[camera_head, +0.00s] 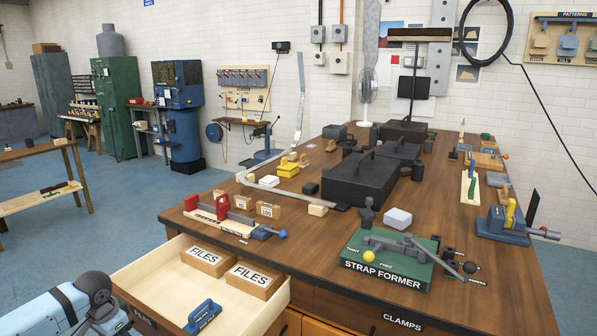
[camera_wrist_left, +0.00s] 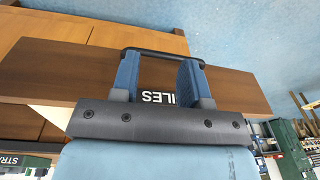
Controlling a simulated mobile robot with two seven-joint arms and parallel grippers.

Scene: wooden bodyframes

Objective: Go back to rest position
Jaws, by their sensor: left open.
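My left arm comes in at the lower left of the head view, beside the front of the open drawer (camera_head: 133,272). In the left wrist view, my left gripper (camera_wrist_left: 160,72) is open, with its two blue fingers apart in front of the wooden drawer front (camera_wrist_left: 238,88). A dark bar handle (camera_wrist_left: 165,54) shows at the fingertips; I cannot tell whether they touch it. Part of the drawer's label (camera_wrist_left: 158,97) shows between the fingers. My right gripper is not in view.
The drawer holds two FILES boxes (camera_head: 208,257) and a blue-handled tool (camera_head: 202,316). The workbench (camera_head: 330,240) above carries a green strap former (camera_head: 385,272), a black toolbox (camera_head: 360,178) and several small tools. Blue floor (camera_head: 110,210) is clear to the left.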

